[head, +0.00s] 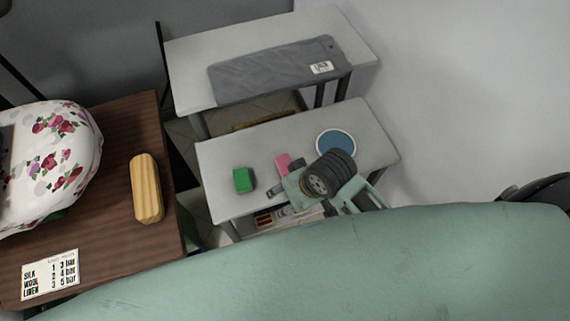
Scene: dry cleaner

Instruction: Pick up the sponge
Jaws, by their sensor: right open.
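A small pink block (283,162) lies on the nearer grey table (232,150), partly hidden by my right gripper. A green block (243,180) sits to its left on the same table. A yellow ridged block (146,188) lies on the brown table at the left. I cannot tell for certain which of these is the sponge. My right gripper (284,177) is open over the nearer grey table, its fingertips close beside the pink block; whether they touch it is unclear. My left gripper is not in view.
A round blue disc with a pale rim (337,142) lies behind my right wrist. A folded grey garment (270,75) covers much of the far table. The brown table (115,140) holds a flowered white bundle (60,155) and a printed card (50,275).

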